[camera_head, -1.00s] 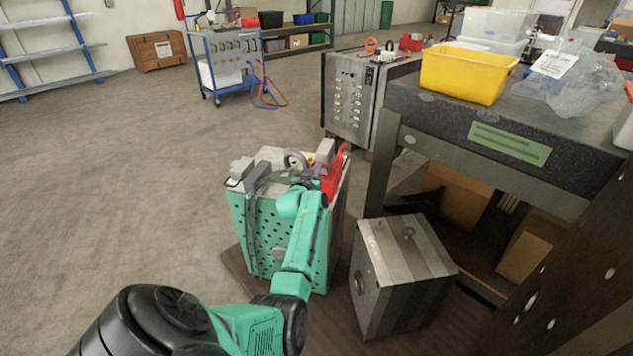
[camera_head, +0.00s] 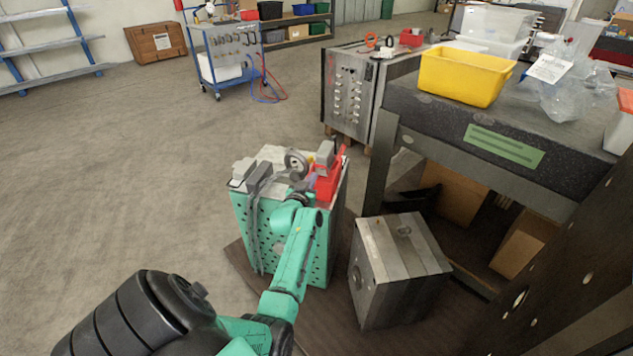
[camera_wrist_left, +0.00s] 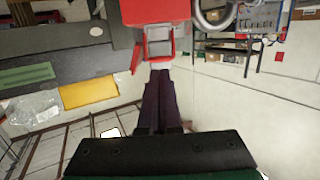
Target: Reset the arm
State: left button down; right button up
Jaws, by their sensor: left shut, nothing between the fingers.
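My left arm comes in from the bottom left, and its wrist reaches the near top edge of a green perforated cabinet (camera_head: 250,232). My left gripper (camera_wrist_left: 161,75) shows in the left wrist view as two dark fingers, close together with nothing between them. Ahead of the fingertips is a red part (camera_wrist_left: 155,12) with a small red frame below it. In the head view a red part (camera_head: 328,186) stands on the cabinet top, just beyond my wrist. The fingertips are mostly hidden there, and I cannot tell whether they touch anything. My right gripper is not in view.
A grey metal mould block (camera_head: 398,265) stands right of the cabinet. A dark bench (camera_head: 440,110) bearing a yellow bin (camera_head: 466,76) is at the right. A grey control cabinet (camera_head: 348,92) and a blue trolley (camera_head: 228,62) stand farther back. The floor at the left is clear.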

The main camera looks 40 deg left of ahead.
pick_arm(q)
jog(key=s+d+f+m+g+h+p, duration=0.1)
jog(key=s+d+f+g+h, duration=0.1)
jog(key=s+d+f, duration=0.45)
jog(key=s+d+f+m+g+h+p, duration=0.1)
jog(key=d+f+m+g, duration=0.15)
jog(key=f, duration=0.75)
jog(key=s+d+f+m+g+h+p, duration=0.15)
jog(key=s+d+f, duration=0.3)
jog(key=f, duration=0.45)
jog(key=s+d+f+g, duration=0.2)
jog(key=s+d+f, duration=0.1)
jog(key=s, duration=0.8)
jog(key=s+d+f+m+g+h, duration=0.1)
jog(key=s+d+f+g, duration=0.2)
jog(key=s+f, duration=0.3)
jog(key=s+d+f+m+g+h+p, duration=0.1)
jog(key=s+f, duration=0.3)
jog(key=s, duration=1.2)
jog(key=shift+s+d+f+g, duration=0.25)
jog(key=shift+d+f+g, duration=0.05)
jog(key=shift+d+g, duration=0.55)
